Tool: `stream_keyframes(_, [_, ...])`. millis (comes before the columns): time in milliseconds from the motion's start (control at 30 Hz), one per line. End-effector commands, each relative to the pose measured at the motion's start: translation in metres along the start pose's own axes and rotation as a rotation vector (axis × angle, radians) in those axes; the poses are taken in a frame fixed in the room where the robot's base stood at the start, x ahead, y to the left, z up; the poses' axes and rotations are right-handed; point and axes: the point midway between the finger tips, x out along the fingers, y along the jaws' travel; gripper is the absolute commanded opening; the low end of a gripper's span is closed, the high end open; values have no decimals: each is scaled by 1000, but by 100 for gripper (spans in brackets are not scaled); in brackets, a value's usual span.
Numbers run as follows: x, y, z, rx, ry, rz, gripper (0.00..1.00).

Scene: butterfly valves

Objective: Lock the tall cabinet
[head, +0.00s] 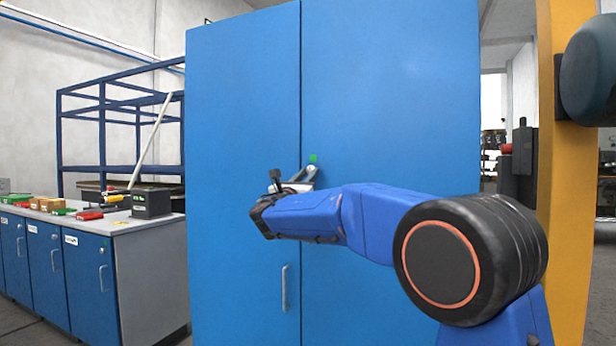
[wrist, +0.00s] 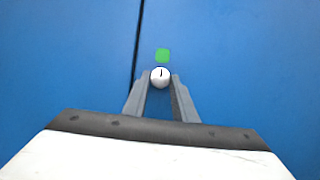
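The tall blue cabinet (head: 390,100) stands in front of me with both doors closed along a vertical seam. In the wrist view, a round silver lock knob (wrist: 160,83) with a dark, near-vertical slot sits on the right door (wrist: 250,70), just right of the seam. My arm hides the knob in the head view.
A vertical handle (head: 284,288) is on the left door, below my gripper. A blue workbench (head: 150,270) with small boxes and tools stands at the left. A yellow post (head: 570,200) stands close at the right.

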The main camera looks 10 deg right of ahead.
Motion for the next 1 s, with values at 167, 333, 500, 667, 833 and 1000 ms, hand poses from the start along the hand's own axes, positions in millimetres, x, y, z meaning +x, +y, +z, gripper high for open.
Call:
stream_keyframes(167, [0, 0, 0, 1, 0, -1, 3])
stream_keyframes(333, [0, 1, 0, 24, 0, -10, 3])
stream_keyframes(500, [0, 2, -1, 92, 0, -38, 3])
stream_keyframes(667, [0, 4, 0, 200, 0, -82, 3])
stream_keyframes(833, [0, 6, 0, 346, 1, -143, 3])
stream_keyframes(1000, [0, 8, 1, 496, 1, -205, 3])
